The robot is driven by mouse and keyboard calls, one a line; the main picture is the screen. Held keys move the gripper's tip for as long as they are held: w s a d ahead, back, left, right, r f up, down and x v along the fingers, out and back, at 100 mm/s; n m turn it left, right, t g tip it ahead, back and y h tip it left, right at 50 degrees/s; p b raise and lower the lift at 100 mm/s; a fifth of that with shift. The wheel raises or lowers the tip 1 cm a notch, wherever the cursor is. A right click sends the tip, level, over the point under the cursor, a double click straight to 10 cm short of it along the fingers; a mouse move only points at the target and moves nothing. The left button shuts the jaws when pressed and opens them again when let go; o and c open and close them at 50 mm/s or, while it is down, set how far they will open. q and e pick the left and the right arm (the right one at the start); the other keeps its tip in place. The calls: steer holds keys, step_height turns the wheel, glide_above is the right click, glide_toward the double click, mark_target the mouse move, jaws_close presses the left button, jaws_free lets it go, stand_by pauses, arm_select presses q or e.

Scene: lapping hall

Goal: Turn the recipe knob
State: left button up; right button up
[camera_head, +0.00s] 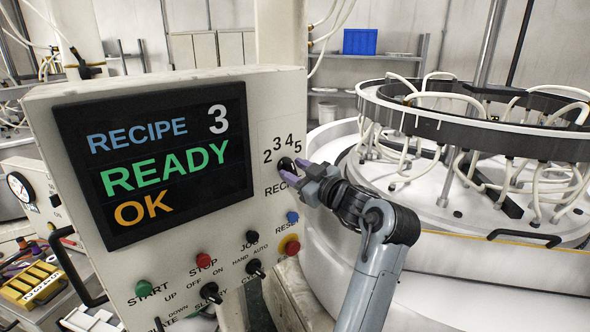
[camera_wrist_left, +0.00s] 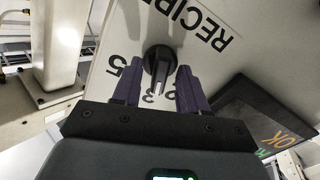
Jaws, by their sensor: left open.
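The recipe knob (camera_head: 285,164) is a black round knob on the cream control panel (camera_head: 180,265), below the numbers 2 to 5. In the left wrist view the knob (camera_wrist_left: 158,62) has a pale pointer line aimed at about the 3. My left gripper (camera_head: 296,172) has purple fingers and is open at the knob. In the left wrist view the open fingertips (camera_wrist_left: 160,75) lie on either side of the knob, with gaps visible; I cannot tell how deep they reach. The display (camera_head: 160,160) reads RECIPE 3, READY, OK. My right gripper is not in view.
Below the knob are a blue reset button (camera_head: 292,217), a yellow-ringed red button (camera_head: 291,246) and small black switches (camera_head: 252,238). A large round lapping machine (camera_head: 450,130) with white hoses stands at the right. A yellow-slotted tray (camera_head: 32,284) is at lower left.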

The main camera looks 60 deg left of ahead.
arm_select(q)
steer(key=shift+a, duration=0.25)
steer(key=shift+c, duration=0.3)
jaws_close()
